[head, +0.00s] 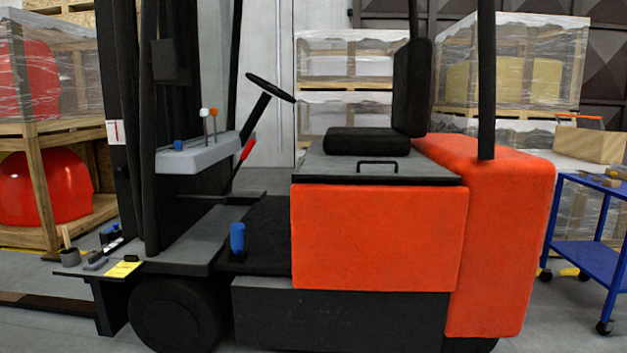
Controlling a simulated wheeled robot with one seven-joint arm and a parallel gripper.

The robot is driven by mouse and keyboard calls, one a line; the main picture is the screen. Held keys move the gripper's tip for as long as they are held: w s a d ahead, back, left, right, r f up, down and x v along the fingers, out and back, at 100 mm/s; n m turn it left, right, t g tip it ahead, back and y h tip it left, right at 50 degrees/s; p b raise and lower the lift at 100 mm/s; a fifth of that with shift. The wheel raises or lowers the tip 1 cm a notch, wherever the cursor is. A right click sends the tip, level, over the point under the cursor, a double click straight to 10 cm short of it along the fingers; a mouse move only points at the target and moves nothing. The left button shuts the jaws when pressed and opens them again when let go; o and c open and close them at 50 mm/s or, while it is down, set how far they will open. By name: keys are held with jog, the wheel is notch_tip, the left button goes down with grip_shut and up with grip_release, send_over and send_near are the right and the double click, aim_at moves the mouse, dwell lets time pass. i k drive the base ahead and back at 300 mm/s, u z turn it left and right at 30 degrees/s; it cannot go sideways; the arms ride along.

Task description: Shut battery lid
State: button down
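The battery lid appears to be the grey panel (320,165) under the seat of an orange and black forklift, in the middle of the head view. It lies about level above the orange side panel (378,237), with a dark strip along its near edge. I cannot tell whether it is fully seated. A black handle (378,163) stands near its front edge. The black seat (367,141) rests on it, with its backrest upright. My gripper is not in view.
The steering wheel (270,88) and grey console (205,153) are left of the lid. A blue upright cylinder (237,238) stands on the footwell. A blue cart (590,258) is at right. Wrapped crates (510,70) stand behind. Small tools and a yellow note (123,269) lie at front left.

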aim_at(378, 170)
jog(key=u, duration=1.4)
jog(key=i, duration=1.9)
jog(key=z, duration=0.45)
